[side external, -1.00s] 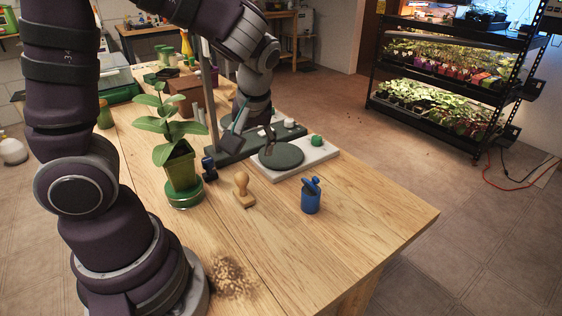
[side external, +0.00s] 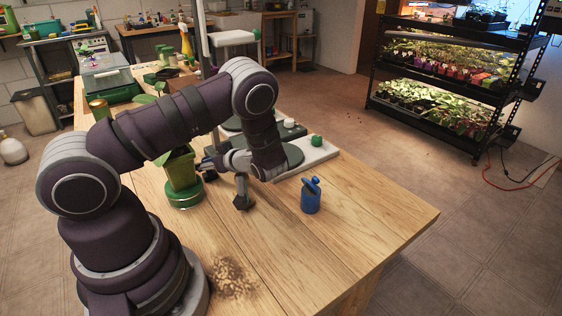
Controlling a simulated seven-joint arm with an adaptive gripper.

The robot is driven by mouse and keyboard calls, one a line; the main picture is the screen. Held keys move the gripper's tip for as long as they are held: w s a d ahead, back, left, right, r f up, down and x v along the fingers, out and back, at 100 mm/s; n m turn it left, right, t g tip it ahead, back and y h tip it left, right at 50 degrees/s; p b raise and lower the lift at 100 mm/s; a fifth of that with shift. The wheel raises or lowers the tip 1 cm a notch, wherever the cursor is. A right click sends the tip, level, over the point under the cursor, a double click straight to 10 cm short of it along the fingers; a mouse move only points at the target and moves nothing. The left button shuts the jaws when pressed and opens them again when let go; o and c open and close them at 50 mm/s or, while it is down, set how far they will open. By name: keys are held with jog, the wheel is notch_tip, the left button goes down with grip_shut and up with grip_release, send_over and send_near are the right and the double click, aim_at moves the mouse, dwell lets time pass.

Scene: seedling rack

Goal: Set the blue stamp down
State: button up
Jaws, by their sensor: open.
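The wooden stamp is hidden behind my gripper.
The plant's green pot (side external: 181,168) stands close left of my gripper, its leaves largely hidden by my arm. A blue container (side external: 311,198) stands to the right. A pale board (side external: 318,153) with a dark round pad lies behind. The front right tabletop is clear.

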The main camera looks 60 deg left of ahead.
aim_at(208, 159)
jog(key=shift+x, duration=0.8)
grip_shut()
notch_tip(208, 159, up, 9)
jog(key=shift+w+r, duration=0.2)
jog(key=shift+r, duration=0.05)
jog(key=w+d+f+m+t+h, duration=0.1)
jog(key=w+d+m+t, duration=0.75)
jog(key=w, duration=0.35)
jog(key=w+d+m+t+h, duration=0.3)
jog(key=w+d+m+h, duration=0.1)
jog(key=d, duration=0.7)
jog(key=w+d+m+t+h, duration=0.3)
jog(key=w+d+m+h, duration=0.2)
jog(key=d, duration=0.6)
jog(key=f, duration=0.8)
jog(key=shift+s+d+f, duration=0.15)
jog(key=shift+d, duration=0.15)
